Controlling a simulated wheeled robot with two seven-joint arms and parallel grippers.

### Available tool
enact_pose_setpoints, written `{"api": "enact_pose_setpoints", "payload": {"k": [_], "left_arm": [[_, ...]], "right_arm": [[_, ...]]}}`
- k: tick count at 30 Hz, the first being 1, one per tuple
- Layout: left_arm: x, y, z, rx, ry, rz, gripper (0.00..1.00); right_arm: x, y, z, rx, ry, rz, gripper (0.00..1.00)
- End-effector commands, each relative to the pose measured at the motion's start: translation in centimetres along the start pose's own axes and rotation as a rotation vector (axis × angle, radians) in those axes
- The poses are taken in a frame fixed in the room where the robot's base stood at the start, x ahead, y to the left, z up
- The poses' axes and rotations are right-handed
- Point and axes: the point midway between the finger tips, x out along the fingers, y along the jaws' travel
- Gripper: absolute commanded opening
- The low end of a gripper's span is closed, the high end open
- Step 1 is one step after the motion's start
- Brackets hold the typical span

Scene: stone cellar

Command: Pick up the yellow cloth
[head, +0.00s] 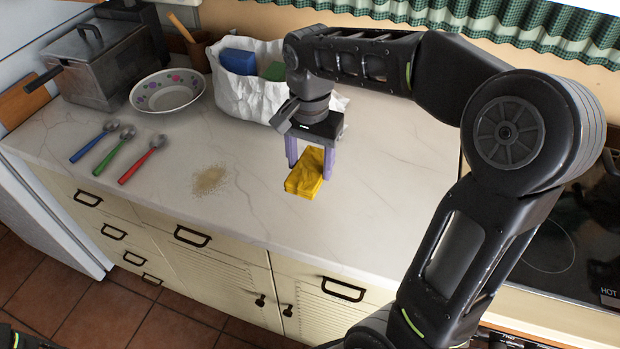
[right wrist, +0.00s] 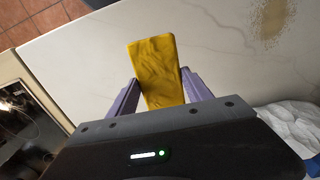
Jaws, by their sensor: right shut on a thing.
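The yellow cloth (head: 305,176) is a folded, crumpled block at the right part of the pale marbled counter. My right gripper (head: 311,172) comes down over it from above, with one purple finger on each side, and is shut on it. In the right wrist view the cloth (right wrist: 155,70) sticks out between the two purple fingers (right wrist: 160,92). I cannot tell whether the cloth still touches the counter. My left gripper is not in view.
A patch of brown crumbs (head: 209,180) lies left of the cloth. Three spoons, a bowl (head: 167,92) and a metal box (head: 105,65) stand further left. A white bag (head: 243,95) with blue and green things is behind my gripper. A cooktop (head: 555,240) is at the right.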

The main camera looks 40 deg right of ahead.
Motion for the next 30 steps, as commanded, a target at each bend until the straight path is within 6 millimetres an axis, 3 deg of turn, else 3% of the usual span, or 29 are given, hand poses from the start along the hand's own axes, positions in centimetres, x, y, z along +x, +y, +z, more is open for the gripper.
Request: {"api": "enact_pose_setpoints", "payload": {"k": [6,23,24,30], "left_arm": [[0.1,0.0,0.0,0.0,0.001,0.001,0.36],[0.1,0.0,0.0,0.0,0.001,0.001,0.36],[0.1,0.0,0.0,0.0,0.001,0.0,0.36],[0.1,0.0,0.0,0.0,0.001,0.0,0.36]], "right_arm": [[-2.0,-0.1,0.0,-0.001,0.0,-0.001,0.2],[-2.1,0.0,0.0,0.0,0.0,0.0,0.2],[-2.1,0.0,0.0,0.0,0.0,0.0,0.55],[-2.0,0.0,0.0,0.0,0.0,0.0,0.38]]}}
